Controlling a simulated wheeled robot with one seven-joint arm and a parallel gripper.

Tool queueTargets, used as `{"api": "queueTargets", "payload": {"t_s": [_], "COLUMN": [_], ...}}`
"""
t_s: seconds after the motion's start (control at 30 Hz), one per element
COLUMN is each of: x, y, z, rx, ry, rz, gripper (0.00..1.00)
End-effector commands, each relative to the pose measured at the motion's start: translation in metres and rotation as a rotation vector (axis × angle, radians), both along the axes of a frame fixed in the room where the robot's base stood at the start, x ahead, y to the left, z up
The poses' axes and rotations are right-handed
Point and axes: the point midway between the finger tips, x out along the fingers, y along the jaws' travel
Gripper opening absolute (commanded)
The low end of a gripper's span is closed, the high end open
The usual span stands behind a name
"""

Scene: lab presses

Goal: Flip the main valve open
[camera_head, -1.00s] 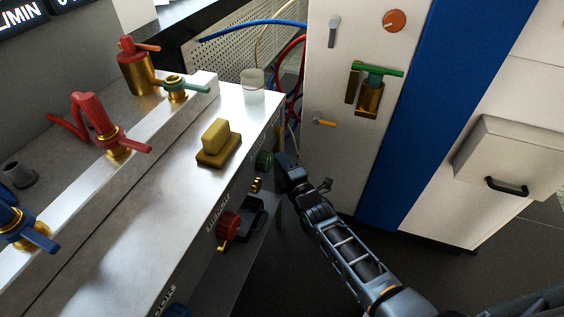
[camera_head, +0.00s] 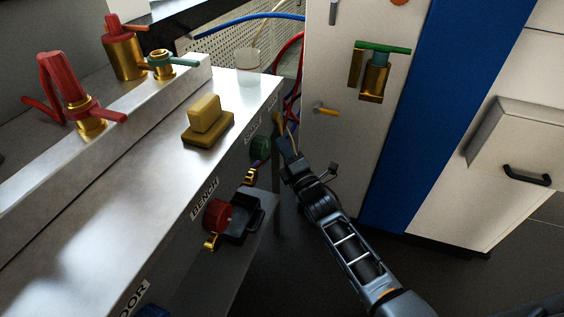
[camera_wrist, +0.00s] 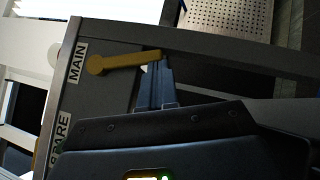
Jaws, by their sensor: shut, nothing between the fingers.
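The main valve is a yellow lever (camera_wrist: 125,62) on the grey panel under the MAIN label (camera_wrist: 78,62) in the wrist view. The lever lies nearly across the picture, with its round pivot end at left and its free end at right. My gripper (camera_wrist: 163,64) is shut and empty, its fingertips at the free end of the lever. I cannot tell whether they touch. In the head view my gripper (camera_head: 281,138) is at the far end of the bench front, where a small yellow piece of the lever (camera_head: 278,119) shows beside it.
The bench front also has a green valve (camera_head: 260,148) and a red valve (camera_head: 217,215) under the BENCH label. A yellow block (camera_head: 207,121) and a clear cup (camera_head: 248,68) stand on the bench top. A white cabinet (camera_head: 345,160) stands close at right.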

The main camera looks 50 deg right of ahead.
Motion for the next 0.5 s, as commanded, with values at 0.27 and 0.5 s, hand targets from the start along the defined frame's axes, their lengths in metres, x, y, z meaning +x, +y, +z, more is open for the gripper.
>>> {"api": "queueTargets", "payload": {"t_s": [0.27,0.5], "x": [0.006,0.008], "y": [-0.015,-0.022], "z": [-0.007,-0.003], "rx": [-0.162,-0.253], "ry": [-0.061,-0.093], "rz": [0.000,0.001], "gripper": [0.00,0.00]}}
